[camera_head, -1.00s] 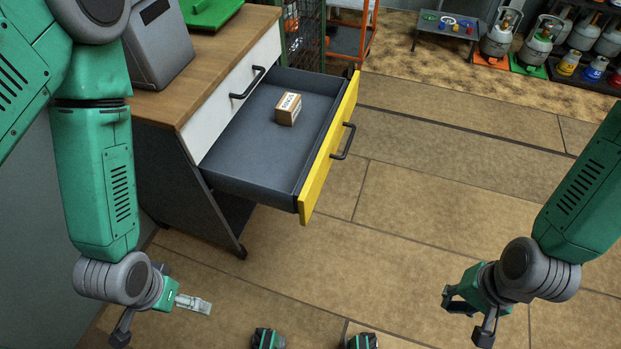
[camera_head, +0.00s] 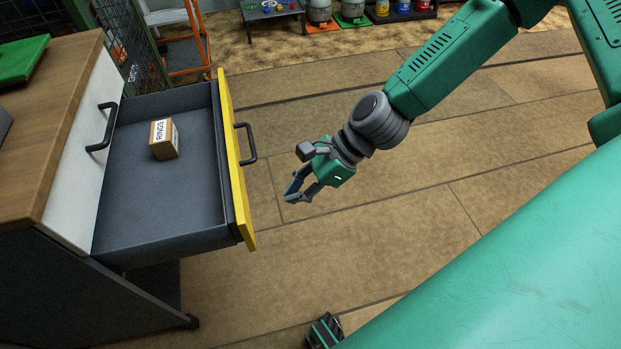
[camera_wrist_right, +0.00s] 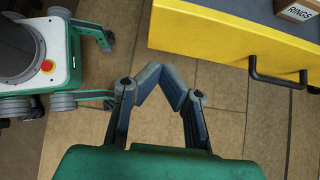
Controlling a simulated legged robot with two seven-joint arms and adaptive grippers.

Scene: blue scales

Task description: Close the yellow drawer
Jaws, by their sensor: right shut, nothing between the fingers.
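The yellow drawer front (camera_head: 232,165) stands pulled out from the cabinet, with a dark bar handle (camera_head: 248,144) on its outer face. The grey drawer inside (camera_head: 165,195) holds a small box marked RINGS (camera_head: 164,139). My right gripper (camera_head: 290,196) is in front of the yellow face, to the right of the handle and apart from it, shut and empty. In the right wrist view its fingertips (camera_wrist_right: 162,70) meet, with the yellow front (camera_wrist_right: 215,45) and handle (camera_wrist_right: 278,78) ahead and to the right. My left gripper is not in the head view.
The wooden cabinet top (camera_head: 60,110) and a white upper drawer (camera_head: 85,170) with its own handle lie left. A wire cage and orange frame (camera_head: 180,50) stand behind. Gas canisters (camera_head: 350,10) and a low table are at the back.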

